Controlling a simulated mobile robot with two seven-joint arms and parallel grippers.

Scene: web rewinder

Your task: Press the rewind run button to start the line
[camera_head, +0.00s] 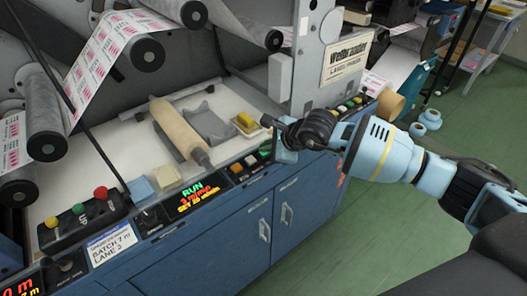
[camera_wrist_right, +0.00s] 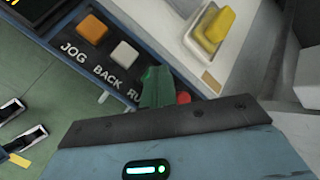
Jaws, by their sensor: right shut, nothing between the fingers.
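The rewind button panel (camera_head: 243,168) is on the cabinet's front ledge. In the right wrist view it has an orange button (camera_wrist_right: 92,28) labelled JOG, a white button (camera_wrist_right: 125,52) labelled BACK and a red button (camera_wrist_right: 183,98). A green shape (camera_wrist_right: 157,86) stands above the partly hidden label "RU". I cannot tell button from fingertips there, nor whether they touch. My right gripper (camera_head: 284,152) is shut and empty, pointing down at the panel's right end. The display (camera_head: 193,196) beside the panel shows RUN in green. My left gripper is not in view.
A yellow block (camera_head: 245,121) sits in a pale tray just behind the panel. A tan roll (camera_head: 178,130) lies on the white table. Another button box (camera_head: 85,218) stands at the left. More coloured buttons (camera_head: 350,104) are to the right of my gripper. Green floor is open at right.

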